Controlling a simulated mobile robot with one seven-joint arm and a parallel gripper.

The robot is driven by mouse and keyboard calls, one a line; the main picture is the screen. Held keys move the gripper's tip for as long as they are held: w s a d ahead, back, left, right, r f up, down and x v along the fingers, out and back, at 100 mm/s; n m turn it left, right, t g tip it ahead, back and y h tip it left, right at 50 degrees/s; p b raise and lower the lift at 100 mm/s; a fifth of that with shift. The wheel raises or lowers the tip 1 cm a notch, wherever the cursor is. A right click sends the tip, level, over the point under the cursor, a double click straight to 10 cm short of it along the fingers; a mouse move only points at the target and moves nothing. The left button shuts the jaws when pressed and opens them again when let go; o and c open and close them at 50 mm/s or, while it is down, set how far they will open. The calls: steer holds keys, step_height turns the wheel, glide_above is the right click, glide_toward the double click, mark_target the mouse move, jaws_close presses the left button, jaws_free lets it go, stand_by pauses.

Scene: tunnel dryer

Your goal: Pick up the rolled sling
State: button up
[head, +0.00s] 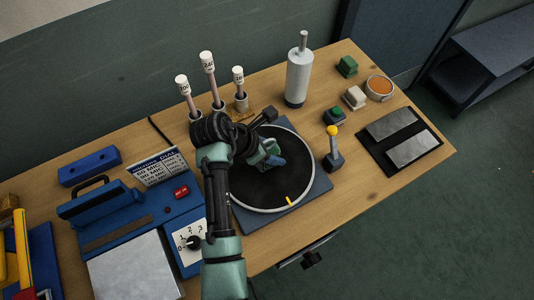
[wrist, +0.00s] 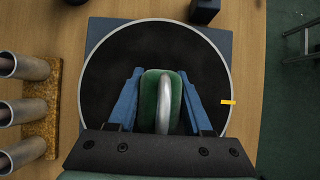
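A green rolled bundle with a pale grey loop across it, which looks like the rolled sling (wrist: 150,95), is in the middle of the wrist view. My gripper (wrist: 161,85) has its two blue fingers on either side of it, close against its sides; I cannot tell whether they press on it. In the head view my gripper (head: 270,157) is low over the black round turntable (head: 262,190), and the arm partly hides the bundle. I cannot tell whether the bundle rests on the turntable or is just above it.
Several capped tubes (head: 208,62) in holders and a grey cylinder (head: 299,78) stand behind. A yellow-knobbed lever (head: 333,150) is close on the right. A blue device (head: 140,225) stands to the left. Small green (head: 346,66) and cream (head: 355,97) pieces lie at the back right.

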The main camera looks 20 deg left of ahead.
jaws_close()
